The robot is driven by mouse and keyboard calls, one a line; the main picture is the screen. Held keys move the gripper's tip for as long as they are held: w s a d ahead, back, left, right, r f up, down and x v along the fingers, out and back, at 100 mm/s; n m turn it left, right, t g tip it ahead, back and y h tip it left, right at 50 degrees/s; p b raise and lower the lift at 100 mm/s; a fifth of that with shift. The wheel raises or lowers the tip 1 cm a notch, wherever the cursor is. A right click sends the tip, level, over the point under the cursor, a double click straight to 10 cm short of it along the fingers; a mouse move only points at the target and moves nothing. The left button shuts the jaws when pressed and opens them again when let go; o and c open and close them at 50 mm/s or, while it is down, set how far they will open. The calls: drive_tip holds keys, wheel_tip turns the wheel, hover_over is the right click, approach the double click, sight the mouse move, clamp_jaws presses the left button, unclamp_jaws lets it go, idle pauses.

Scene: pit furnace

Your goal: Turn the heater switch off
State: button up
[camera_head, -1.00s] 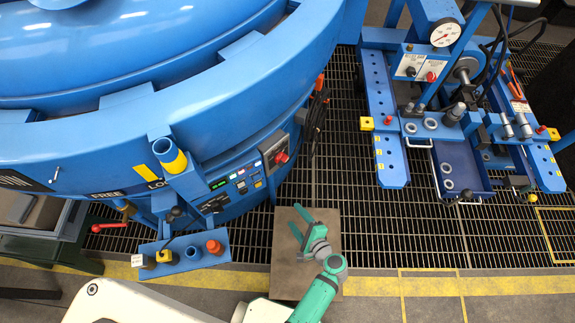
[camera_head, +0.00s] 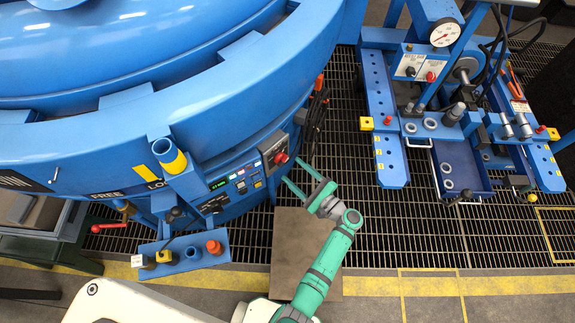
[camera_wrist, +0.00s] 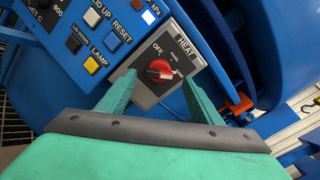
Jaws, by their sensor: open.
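The heater switch is a red rotary knob (camera_wrist: 160,71) on a grey plate marked HEAT and OFF in the wrist view. A pale mark shows on the knob's left side; I cannot tell for sure which position it is in. In the head view the red knob (camera_head: 281,158) sits at the right end of the furnace's control panel (camera_head: 238,183). My gripper (camera_head: 291,169) is open, its fingers pointing at the switch. In the wrist view the green fingertips (camera_wrist: 157,77) lie on either side of the knob, with no clear contact.
Lit and coloured buttons (camera_wrist: 107,22) sit left of the switch. The round blue furnace (camera_head: 240,70) fills the upper left. A blue bracket with an orange cap (camera_head: 214,247) stands at front left. A blue press bench (camera_head: 390,150) stands right, with open grating between.

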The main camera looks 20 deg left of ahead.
sight(284, 163)
drive_tip(key=shift+x, duration=2.15)
drive_tip(key=c, duration=1.1)
